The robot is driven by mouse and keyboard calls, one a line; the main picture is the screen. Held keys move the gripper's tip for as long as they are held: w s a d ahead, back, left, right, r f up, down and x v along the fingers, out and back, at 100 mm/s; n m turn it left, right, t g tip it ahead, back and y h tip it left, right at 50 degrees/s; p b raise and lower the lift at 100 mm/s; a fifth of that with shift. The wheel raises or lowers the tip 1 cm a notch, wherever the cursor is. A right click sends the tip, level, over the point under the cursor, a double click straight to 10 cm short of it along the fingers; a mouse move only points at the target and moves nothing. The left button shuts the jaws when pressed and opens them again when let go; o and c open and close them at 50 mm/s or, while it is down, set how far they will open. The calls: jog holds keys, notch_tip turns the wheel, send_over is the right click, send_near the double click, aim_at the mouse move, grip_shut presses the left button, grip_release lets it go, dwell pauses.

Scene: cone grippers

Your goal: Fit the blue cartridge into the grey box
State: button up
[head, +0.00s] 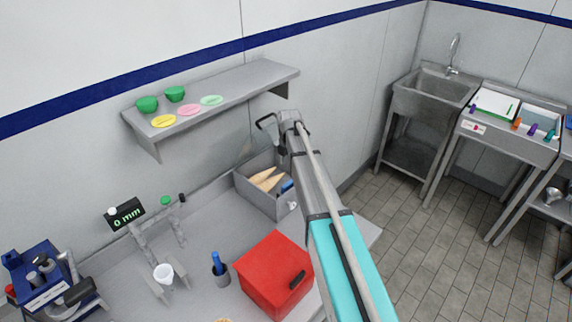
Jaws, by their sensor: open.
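An open grey box (283,208) stands on the bench against the wall. It holds tan cone-shaped pieces (266,180) and a small blue piece (287,186) at its right side, partly hidden by my arm. Another blue upright piece (215,258) stands in a small dark grey cup (220,275) further forward. I cannot tell which blue piece is the cartridge. My gripper (266,123) is open and appears empty. In the picture it is above the grey box, near the right end of the shelf.
A red box (272,275) stands on the bench in front of the grey box. A white cup (163,273) in a holder, a display stand (126,214) and a blue machine (42,280) are at left. A wall shelf (215,100) holds green bowls and coloured discs.

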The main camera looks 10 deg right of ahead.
jog(key=shift+r, duration=0.4)
dwell(0.4)
jog(key=shift+s, duration=0.1)
jog(key=s+a+m, duration=0.1)
jog(key=s+m, duration=2.4)
jog(key=s, duration=0.3)
jog(key=shift+s, duration=0.4)
jog(key=shift+f, duration=0.1)
